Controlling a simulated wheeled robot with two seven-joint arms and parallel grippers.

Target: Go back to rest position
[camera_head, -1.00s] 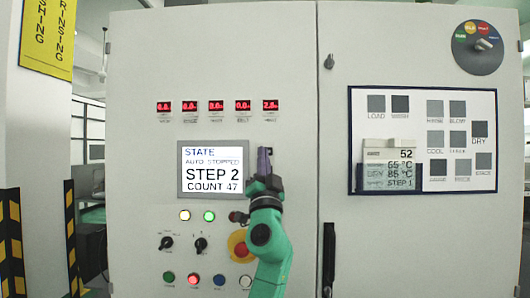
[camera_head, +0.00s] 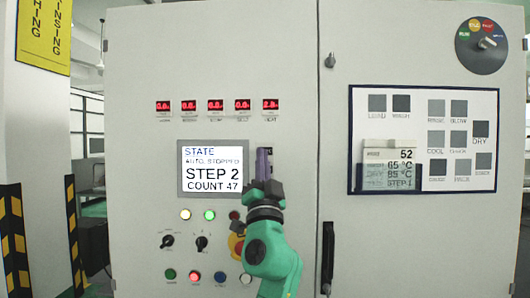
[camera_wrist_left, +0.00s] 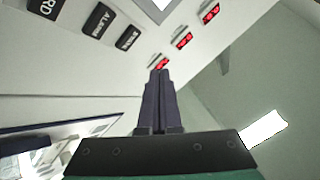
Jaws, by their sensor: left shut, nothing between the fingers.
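My left gripper (camera_head: 262,164) is raised in front of the pale control cabinet (camera_head: 140,60), just right of the state screen (camera_head: 210,168). Its dark fingers are together and hold nothing. In the left wrist view the closed fingers (camera_wrist_left: 160,85) point up the picture towards red number displays (camera_wrist_left: 183,40). The green arm (camera_head: 272,255) comes up from the bottom and hides part of the red and yellow stop button (camera_head: 236,246). My right gripper is not in view.
Below the screen are lit lamps (camera_head: 209,215), black knobs (camera_head: 167,241) and several push buttons. A black door handle (camera_head: 328,255) stands to the right of the arm. A grey panel (camera_head: 420,140) and a round dial (camera_head: 481,45) are further right.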

